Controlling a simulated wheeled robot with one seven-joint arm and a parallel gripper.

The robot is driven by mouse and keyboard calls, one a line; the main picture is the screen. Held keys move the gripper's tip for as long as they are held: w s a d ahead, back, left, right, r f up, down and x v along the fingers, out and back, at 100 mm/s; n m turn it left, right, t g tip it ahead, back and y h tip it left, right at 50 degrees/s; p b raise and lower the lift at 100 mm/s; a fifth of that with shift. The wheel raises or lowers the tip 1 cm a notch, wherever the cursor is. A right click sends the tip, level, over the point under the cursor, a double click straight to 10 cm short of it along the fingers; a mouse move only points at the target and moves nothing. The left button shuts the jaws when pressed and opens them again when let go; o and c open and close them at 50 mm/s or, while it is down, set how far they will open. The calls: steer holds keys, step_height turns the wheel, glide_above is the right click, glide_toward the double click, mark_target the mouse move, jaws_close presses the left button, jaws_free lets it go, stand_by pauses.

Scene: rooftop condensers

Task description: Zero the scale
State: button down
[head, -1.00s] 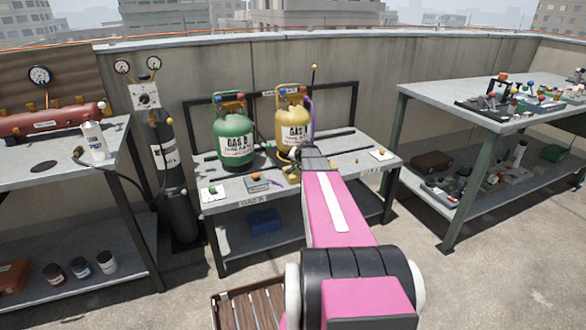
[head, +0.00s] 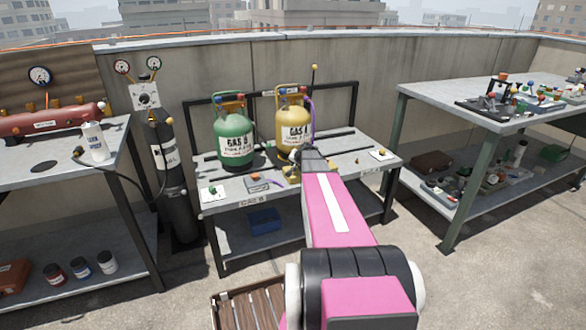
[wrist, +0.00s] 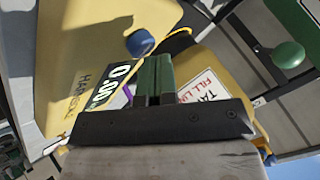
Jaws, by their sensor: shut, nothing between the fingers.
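A yellow unit (wrist: 85,60), lettered but only partly readable, fills the left of the wrist view. It has a dark display (wrist: 108,88) whose visible digits look like 0.00, partly cut off by my gripper. A round blue knob or button (wrist: 140,42) shows just beyond my fingertips; I cannot tell if they touch. My gripper (wrist: 153,62) is shut and empty, its green fingers pointing at the yellow unit. In the head view part of the yellow unit (head: 292,176) shows on the middle bench, below the yellow cylinder (head: 293,115); my arm hides the rest.
A green cylinder (head: 234,135) stands left of the yellow one. A small grey box (head: 257,182) and a white card (head: 213,193) lie on the front of the middle bench (head: 240,199). Cluttered benches stand left (head: 50,150) and right (head: 440,97). Floor is open at right.

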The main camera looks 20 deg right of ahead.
stand_by(0.3)
steer(key=shift+r, duration=0.95)
steer(key=shift+r, duration=0.15)
step_height(320, 180, up, 5)
steer(key=shift+f, duration=0.1)
stand_by(0.8)
steer(key=s+a+f+n+g, duration=0.2)
steer(key=s+a+f+g, duration=0.1)
steer(key=s+a, duration=0.5)
steer(key=s+a+f+n+g, duration=0.2)
steer(key=s+a, duration=0.6)
steer(key=s, duration=0.6)
steer(key=s+a+f+n+g+h, duration=0.1)
steer(key=s+a+f+n+g, duration=0.2)
steer(key=s+a, duration=0.5)
steer(key=s+g, duration=0.1)
steer(key=s, duration=0.2)
steer(key=shift+s+f, duration=0.35)
steer(key=shift+s, duration=0.05)
